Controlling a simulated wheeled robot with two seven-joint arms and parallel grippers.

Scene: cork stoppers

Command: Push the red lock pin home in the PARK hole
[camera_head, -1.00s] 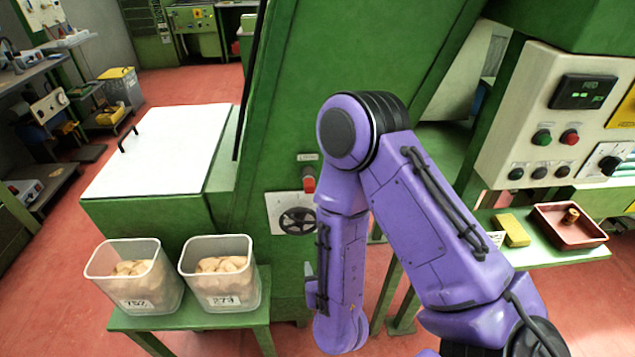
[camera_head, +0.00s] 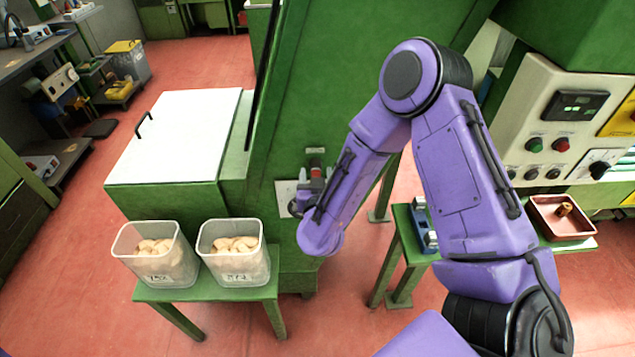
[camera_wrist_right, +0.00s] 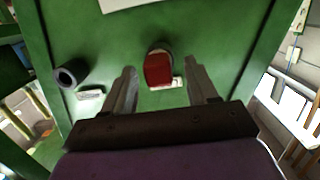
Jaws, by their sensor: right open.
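The red lock pin (camera_head: 316,173) is on the front of the green machine, below a small pale label. In the right wrist view, the red pin (camera_wrist_right: 158,70) shows between my fingers, with a dark round collar behind it and a small label beside it. My right gripper (camera_wrist_right: 161,72) is open, one finger on each side of the pin, with gaps visible. Whether it touches the pin is unclear. A dark round socket (camera_wrist_right: 72,74) with its own label sits to the left on the same green panel. The label texts are unreadable, so I cannot tell which is PARK. My left gripper is not in view.
Two clear bins of corks (camera_head: 157,270) (camera_head: 236,265) stand on a green stand at the left. A white-topped cabinet (camera_head: 178,140) is behind them. A control panel (camera_head: 550,125) and a reddish tray (camera_head: 562,235) are at right. A blue device (camera_head: 421,238) is partly behind my arm.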

